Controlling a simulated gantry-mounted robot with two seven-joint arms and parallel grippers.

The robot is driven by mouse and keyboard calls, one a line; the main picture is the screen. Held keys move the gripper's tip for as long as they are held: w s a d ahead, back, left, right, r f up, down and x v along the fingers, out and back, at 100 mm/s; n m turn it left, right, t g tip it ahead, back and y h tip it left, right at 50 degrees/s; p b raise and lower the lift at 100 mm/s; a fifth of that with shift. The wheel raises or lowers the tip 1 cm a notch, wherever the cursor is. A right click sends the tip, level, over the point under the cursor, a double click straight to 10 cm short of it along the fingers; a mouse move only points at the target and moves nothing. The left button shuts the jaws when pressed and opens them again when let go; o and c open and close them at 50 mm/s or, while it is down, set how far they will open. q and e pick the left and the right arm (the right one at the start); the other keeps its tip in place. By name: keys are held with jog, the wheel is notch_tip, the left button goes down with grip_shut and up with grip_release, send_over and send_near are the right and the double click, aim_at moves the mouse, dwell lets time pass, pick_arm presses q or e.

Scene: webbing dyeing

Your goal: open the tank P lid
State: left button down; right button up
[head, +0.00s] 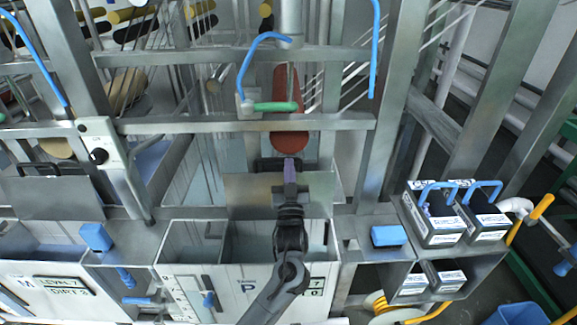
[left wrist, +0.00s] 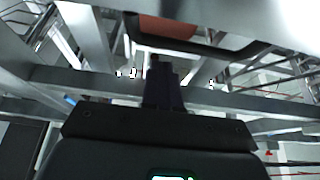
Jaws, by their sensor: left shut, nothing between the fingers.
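Tank P (head: 226,283) stands at the lower middle of the head view, with a white front and a "P" label. Its metal lid (head: 250,196) is tilted up at the back of the tank, and part of the open interior shows. The lid's black handle (head: 265,164) is at its upper edge. My left gripper (head: 290,171) reaches over the tank in front of the lid, with its fingertips by the handle. It is shut and empty; contact with the handle cannot be told. In the left wrist view its fingers (left wrist: 163,85) point at the frame. My right gripper is not in view.
Tank M (head: 20,285) is at left, its lid (head: 60,197) also raised. Blue blocks (head: 388,236) sit on the ledges beside the tanks. A red roller (head: 290,110) and steel crossbars (head: 240,124) stand behind and above the lid. Boxes (head: 433,218) fill a rack at right.

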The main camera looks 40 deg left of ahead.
pick_arm(q)
jog(key=s+d+r+v, duration=0.1)
jog(key=r+v, duration=0.1)
jog(key=v, duration=1)
jog(key=s+f+m+g+h, duration=0.2)
jog(key=s+f+m+h, duration=0.7)
jog(key=f, duration=0.9)
jog(key=s+d+f+g+h, duration=0.35)
jog(key=s+g, duration=0.25)
jog(key=s, duration=0.4)
jog(key=s+d+f+g+h, duration=0.2)
jog(key=s+d+f+g, duration=0.15)
jog(key=s+g, duration=0.5)
notch_tip(320, 180, up, 27)
jog(key=s+t+p, duration=0.1)
jog(key=t+p, duration=0.1)
jog(key=p, duration=2.3)
jog(key=shift+s+d+m+p, duration=0.2)
jog(key=shift+s+m+p, duration=0.1)
jog(key=shift+s+p, duration=0.1)
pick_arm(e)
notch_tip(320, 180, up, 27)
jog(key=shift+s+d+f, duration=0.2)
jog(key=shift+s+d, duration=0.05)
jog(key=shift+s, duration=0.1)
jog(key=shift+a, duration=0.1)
